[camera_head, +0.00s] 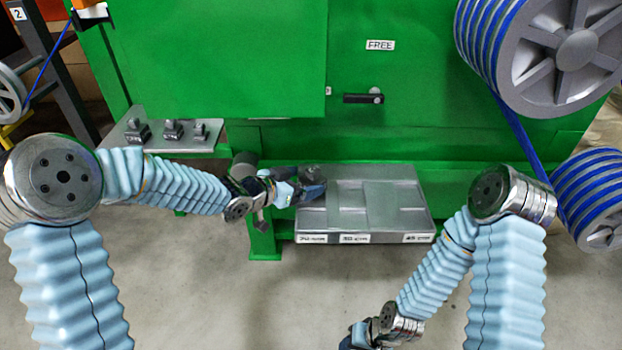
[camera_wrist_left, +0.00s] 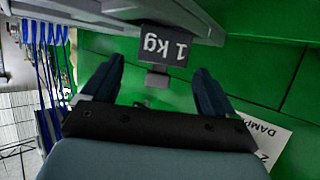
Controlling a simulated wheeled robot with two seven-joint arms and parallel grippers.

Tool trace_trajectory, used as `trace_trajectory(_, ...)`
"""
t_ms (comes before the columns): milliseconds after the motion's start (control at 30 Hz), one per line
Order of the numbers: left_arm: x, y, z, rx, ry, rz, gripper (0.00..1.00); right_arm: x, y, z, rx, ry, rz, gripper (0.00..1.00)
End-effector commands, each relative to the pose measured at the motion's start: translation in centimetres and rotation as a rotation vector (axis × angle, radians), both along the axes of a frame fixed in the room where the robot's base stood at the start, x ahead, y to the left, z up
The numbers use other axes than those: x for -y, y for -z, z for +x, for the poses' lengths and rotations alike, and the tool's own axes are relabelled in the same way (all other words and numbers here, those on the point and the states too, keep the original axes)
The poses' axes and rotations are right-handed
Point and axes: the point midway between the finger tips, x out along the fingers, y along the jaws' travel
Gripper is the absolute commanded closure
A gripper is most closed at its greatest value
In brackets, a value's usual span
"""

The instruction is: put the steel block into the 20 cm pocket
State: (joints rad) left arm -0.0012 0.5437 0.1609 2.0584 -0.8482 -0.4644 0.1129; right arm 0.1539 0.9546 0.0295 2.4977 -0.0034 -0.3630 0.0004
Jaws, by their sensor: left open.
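A steel tray (camera_head: 405,196) with shallow pockets stands low in front of the green machine; the labels on its front edge are too blurred to read surely. My left gripper (camera_head: 316,183) is at the tray's rear left part, open. A dark grey block (camera_head: 312,171) shows at its fingertips, partly hidden. In the left wrist view a block marked "1 kg" (camera_wrist_left: 166,45) lies between and just beyond the spread fingertips of my left gripper (camera_wrist_left: 163,66), with a gap on both sides. My right gripper (camera_head: 358,337) hangs low at the bottom edge, partly cut off; its jaws are unclear.
A grey shelf (camera_head: 122,143) at the left holds several small dark weights (camera_head: 172,130). The green machine (camera_head: 400,80) with a black handle (camera_head: 363,98) rises behind the tray. Reels of blue cable (camera_head: 545,50) stand at the right. The floor in front is clear.

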Motion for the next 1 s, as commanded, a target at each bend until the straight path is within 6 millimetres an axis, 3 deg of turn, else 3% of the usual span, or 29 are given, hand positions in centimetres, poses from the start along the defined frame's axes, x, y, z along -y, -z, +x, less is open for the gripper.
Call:
trace_trajectory(100,-2.1,-1.3,-1.9,0.001,-0.005,0.0,0.13,0.0,-0.2,0.0,0.0,0.0,0.0,0.57)
trace_trajectory(367,-4.8,-2.8,-4.7,0.0,-0.003,0.0,0.13,0.0,-0.7,0.0,0.001,-0.001,0.001,0.57)
trace_trajectory(1000,-5.1,-3.0,-5.2,0.0,0.0,0.0,0.13,0.0,-0.8,0.0,0.001,-0.001,0.001,0.57)
